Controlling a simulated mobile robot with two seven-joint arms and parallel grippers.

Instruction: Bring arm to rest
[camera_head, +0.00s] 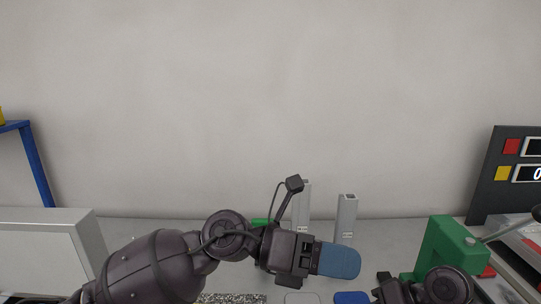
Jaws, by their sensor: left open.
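My left arm comes in from the lower left and reaches across the worktop to the middle of the head view. My left gripper (338,261) is at its end, with a blue fingertip part pointing right. It is open, and I see nothing held in it. Part of my right arm shows at the bottom edge, right of the middle. My right gripper cannot be made out there.
Two grey upright posts (346,220) stand behind the left gripper. A green device (440,245) with a lever stands at the right. A dark panel (510,172) with red and yellow squares is at the far right. A grey box (45,250) is at the left.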

